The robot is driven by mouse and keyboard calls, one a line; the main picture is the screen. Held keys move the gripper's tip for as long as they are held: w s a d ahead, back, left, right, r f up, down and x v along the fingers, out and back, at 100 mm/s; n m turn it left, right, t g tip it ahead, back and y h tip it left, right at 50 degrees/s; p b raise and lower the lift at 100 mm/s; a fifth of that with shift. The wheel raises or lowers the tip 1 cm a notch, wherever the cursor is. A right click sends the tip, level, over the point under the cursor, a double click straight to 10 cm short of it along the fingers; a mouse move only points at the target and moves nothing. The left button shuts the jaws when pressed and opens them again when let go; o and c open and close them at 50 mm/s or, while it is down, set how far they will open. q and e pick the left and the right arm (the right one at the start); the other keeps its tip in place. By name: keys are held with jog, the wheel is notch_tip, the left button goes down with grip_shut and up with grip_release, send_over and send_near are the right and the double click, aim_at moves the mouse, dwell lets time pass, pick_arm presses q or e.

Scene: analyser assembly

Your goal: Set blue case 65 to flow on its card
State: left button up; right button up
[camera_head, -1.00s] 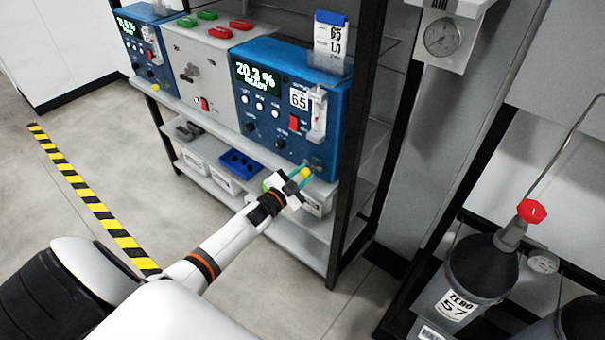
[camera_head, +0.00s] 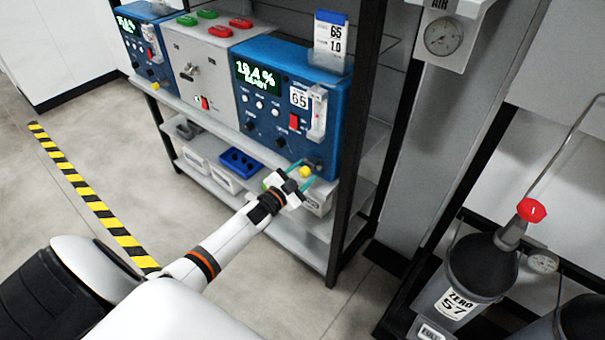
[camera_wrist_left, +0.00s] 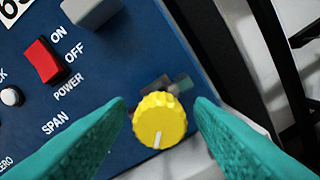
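Blue case 65 (camera_head: 275,130) stands on the shelf unit, with a lit display (camera_head: 257,78) reading about 19.4 % and a vertical flow tube (camera_head: 318,112) on its front. Its card (camera_head: 330,38) stands on top and reads 65 and 1.0. A yellow knob (camera_head: 305,171) sits low at the case's right; the left wrist view shows it (camera_wrist_left: 160,119) with its white mark pointing down. My left gripper (camera_head: 311,175) is open, its teal fingers on either side of the knob; in the left wrist view narrow gaps show between fingers (camera_wrist_left: 160,112) and knob. My right gripper is out of view.
A grey panel box (camera_head: 198,75) and another blue case (camera_head: 143,50) stand to the left. A shelf post (camera_head: 355,150) rises close at the right. Bins and a blue tray (camera_head: 240,163) lie below.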

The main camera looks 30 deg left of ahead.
pick_arm(q)
jog(key=shift+s, duration=0.1)
jog(key=s, duration=1.1)
jog(key=shift+s+a, duration=0.4)
jog(key=shift+a, duration=0.05)
jog(key=s+d+f+n+g+y, duration=0.15)
jog(key=s+f+g, duration=0.4)
jog(key=f, duration=0.85)
jog(key=s+d+f+n+g, duration=0.3)
jog(key=s+f, duration=0.6)
jog(key=f, duration=0.5)
jog(key=s+d+f+g, duration=0.2)
jog(key=s+d+f, duration=0.1)
jog(key=s, duration=0.5)
jog(key=s+d+f+g, duration=0.3)
jog(key=s+f, duration=0.3)
jog(key=s, duration=0.3)
jog(key=s+d+f+g, duration=0.3)
jog(key=s+d+f, duration=0.1)
jog(key=s, duration=0.4)
jog(key=shift+s+d+f+n, duration=0.15)
jog(key=shift+s+d+n, duration=0.2)
jog(key=shift+n, duration=0.1)
jog(key=shift+g, duration=0.25)
